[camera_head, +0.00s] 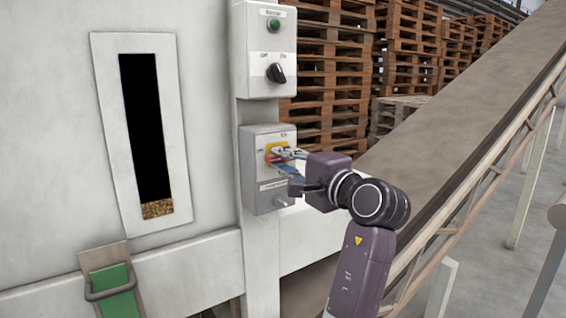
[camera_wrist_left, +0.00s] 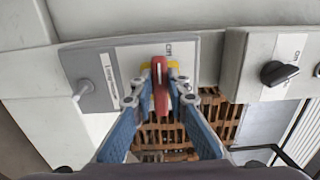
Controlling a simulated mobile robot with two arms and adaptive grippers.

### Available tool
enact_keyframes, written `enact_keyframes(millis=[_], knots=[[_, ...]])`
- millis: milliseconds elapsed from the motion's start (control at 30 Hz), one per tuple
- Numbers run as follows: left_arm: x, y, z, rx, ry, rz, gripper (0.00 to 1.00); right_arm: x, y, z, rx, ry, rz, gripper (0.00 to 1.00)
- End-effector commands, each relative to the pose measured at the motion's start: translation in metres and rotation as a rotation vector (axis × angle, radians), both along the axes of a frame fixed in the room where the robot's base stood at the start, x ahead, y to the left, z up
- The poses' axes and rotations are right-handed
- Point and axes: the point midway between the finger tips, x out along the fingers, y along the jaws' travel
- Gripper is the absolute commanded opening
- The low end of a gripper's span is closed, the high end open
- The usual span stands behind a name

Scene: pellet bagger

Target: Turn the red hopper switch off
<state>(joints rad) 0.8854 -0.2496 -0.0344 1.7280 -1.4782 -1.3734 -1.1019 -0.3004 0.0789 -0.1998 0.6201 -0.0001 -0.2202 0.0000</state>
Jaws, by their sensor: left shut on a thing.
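The red switch handle (camera_wrist_left: 160,90) sits on a yellow plate on the grey switch box (camera_wrist_left: 110,70). In the wrist view the handle stands between the two blue fingers of my left gripper (camera_wrist_left: 160,84), which are shut on it. In the head view my left gripper (camera_head: 284,160) reaches the front of the grey box (camera_head: 250,175) from the right. There the yellow plate (camera_head: 268,150) shows, while the fingers hide most of the red handle. The small labels beside the switch are too blurred to read. My right gripper is in neither view.
Above is a white box (camera_head: 249,55) with a green button (camera_head: 273,25) and a black knob (camera_head: 276,73). A machine panel with a dark slot window (camera_head: 143,120) stands left. A sloping conveyor (camera_head: 450,140) runs at the right, with stacked pallets (camera_head: 325,55) behind.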

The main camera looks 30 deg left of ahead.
Motion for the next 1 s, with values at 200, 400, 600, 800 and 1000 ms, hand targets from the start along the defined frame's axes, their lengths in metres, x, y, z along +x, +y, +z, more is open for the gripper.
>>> enact_keyframes(millis=[200,400,600,800,1000], knots=[[0.0001,0.0003,0.0011,-0.010,-0.033,0.000,0.00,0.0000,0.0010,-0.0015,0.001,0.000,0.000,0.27],[0.0001,0.0002,0.0014,-0.011,-0.038,-0.001,0.00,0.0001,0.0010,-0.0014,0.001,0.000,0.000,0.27],[0.0002,0.0000,0.0016,-0.011,-0.038,-0.001,0.15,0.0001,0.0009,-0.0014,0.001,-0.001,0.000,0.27],[0.0001,0.0001,0.0008,-0.012,-0.035,-0.001,0.32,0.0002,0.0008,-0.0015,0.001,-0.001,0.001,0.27],[0.0001,0.0001,0.0002,-0.013,-0.034,0.000,0.32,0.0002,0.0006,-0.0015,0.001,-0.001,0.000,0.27]])
